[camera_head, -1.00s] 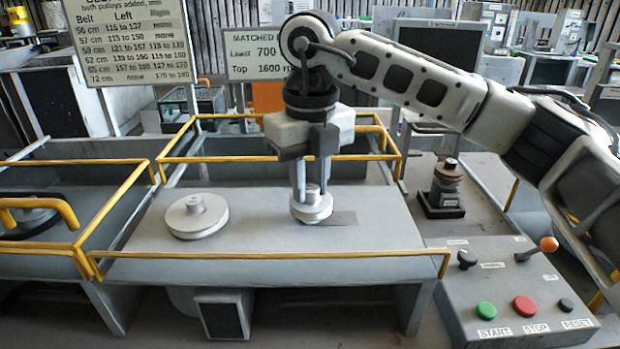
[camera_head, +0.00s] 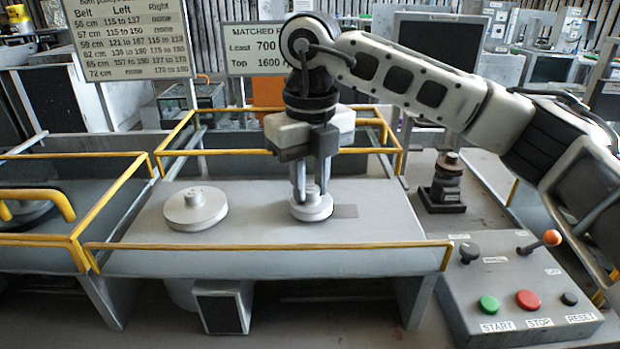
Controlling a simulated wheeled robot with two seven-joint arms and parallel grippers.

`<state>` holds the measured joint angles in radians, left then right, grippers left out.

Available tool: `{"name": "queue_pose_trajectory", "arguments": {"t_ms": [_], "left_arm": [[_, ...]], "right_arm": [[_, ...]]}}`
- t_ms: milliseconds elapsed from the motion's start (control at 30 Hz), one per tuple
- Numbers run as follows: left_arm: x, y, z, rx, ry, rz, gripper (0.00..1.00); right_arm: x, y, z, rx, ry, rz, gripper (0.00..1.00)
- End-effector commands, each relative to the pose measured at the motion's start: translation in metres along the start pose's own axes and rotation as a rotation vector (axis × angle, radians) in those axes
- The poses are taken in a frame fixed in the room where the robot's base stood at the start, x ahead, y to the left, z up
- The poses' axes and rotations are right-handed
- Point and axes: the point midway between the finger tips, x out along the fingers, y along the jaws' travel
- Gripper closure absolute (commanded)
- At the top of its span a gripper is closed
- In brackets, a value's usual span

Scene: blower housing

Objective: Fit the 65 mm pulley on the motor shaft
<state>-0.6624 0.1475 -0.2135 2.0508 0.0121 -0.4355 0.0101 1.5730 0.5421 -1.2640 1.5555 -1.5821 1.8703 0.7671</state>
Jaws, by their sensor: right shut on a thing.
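My right gripper (camera_head: 311,192) points straight down and is shut on the hub of a small grey pulley (camera_head: 311,208). This pulley is at the grey table top (camera_head: 260,227); I cannot tell whether it touches the surface. A larger grey pulley (camera_head: 195,209) lies flat on the table to its left, apart from it. A dark stepped part on a square base (camera_head: 441,188) stands on the right bench; I cannot tell whether it is the motor. No motor shaft is clearly seen. My left gripper is not in view.
Yellow rails (camera_head: 265,246) edge the table. A control box (camera_head: 520,290) with START, STOP and RESET buttons and an orange-knobbed lever (camera_head: 551,238) stands at the right front. Signs (camera_head: 128,42) hang at the back. A railed bay with a dark wheel (camera_head: 30,213) is at the left.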

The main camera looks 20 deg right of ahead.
Motion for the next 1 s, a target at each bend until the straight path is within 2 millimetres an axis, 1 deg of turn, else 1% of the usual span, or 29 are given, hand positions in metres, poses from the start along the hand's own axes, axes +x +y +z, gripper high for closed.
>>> {"name": "queue_pose_trajectory", "arguments": {"t_ms": [33,400,433,467,500,833,1000], "left_arm": [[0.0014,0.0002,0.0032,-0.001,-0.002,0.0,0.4],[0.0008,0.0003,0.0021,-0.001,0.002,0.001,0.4],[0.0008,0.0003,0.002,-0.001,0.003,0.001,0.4],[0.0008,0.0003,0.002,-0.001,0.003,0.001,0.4],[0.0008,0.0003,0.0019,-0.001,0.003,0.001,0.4],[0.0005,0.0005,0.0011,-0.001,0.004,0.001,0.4],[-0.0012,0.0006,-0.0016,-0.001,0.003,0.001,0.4]], "right_arm": [[0.0028,-0.0001,0.0,0.0,0.0,0.0,1.0],[0.0033,-0.0001,0.0,0.0,-0.001,0.0,1.0],[0.0033,-0.0001,0.0,0.0,-0.001,0.0,0.72],[0.0033,-0.0001,0.0,0.0,-0.001,0.0,0.64],[0.0033,-0.0001,0.0,0.0,-0.001,0.0,0.53],[0.0026,-0.0001,0.0,0.0,0.0,0.0,0.52],[-0.0043,0.0,0.0002,0.0,-0.001,0.0,0.52]]}}
